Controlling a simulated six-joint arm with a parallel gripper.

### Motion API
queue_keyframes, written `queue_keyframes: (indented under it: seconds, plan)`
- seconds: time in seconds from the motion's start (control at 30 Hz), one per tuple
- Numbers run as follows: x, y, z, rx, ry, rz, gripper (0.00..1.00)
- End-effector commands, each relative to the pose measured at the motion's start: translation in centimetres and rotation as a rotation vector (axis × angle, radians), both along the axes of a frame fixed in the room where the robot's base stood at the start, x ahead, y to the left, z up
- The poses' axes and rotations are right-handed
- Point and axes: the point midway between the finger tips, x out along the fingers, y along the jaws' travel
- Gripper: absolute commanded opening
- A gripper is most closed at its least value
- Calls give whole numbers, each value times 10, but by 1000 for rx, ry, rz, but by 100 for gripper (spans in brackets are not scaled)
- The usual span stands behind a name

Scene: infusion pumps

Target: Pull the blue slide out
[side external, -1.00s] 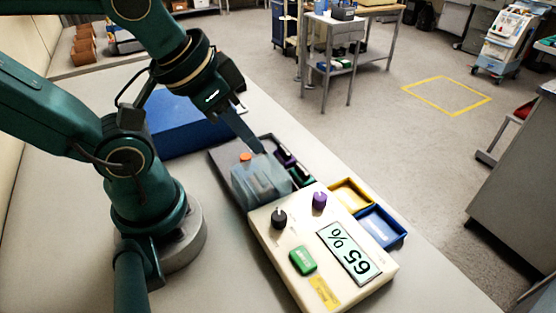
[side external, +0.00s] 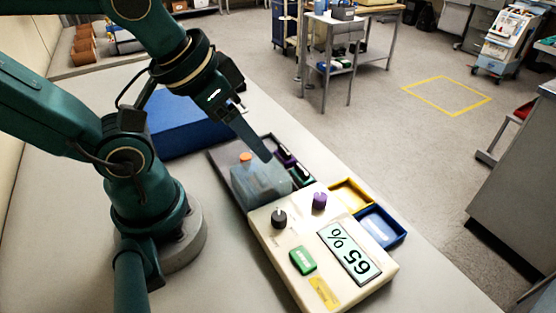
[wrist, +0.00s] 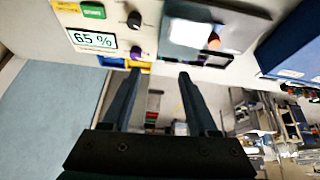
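A shallow blue tray-like piece (side external: 381,227) juts from the right side of the cream pump (side external: 283,252), beside a similar yellow one (side external: 350,195). It is the clearly blue piece at the pump; I cannot tell how far it is out. In the wrist view a blue strip (wrist: 111,63) shows under the pump edge beside a yellow strip (wrist: 138,67). My gripper (side external: 267,158) is near the purple and green pieces, back from the blue one. In the wrist view its two fingers (wrist: 158,73) are apart with nothing visible between them.
A large blue block (side external: 185,125) lies further back. Beyond the bench's right edge is open floor.

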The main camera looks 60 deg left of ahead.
Motion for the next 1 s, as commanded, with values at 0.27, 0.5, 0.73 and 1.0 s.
queue_keyframes:
  seconds: [0.27,0.5,0.73,1.0]
  plan:
    - [18,15,0,-164,77,421,59]
    - [37,56,-23,-277,232,925,59]
    - [38,93,-52,-318,371,1234,59]
    - [32,103,-70,-324,422,1296,59]
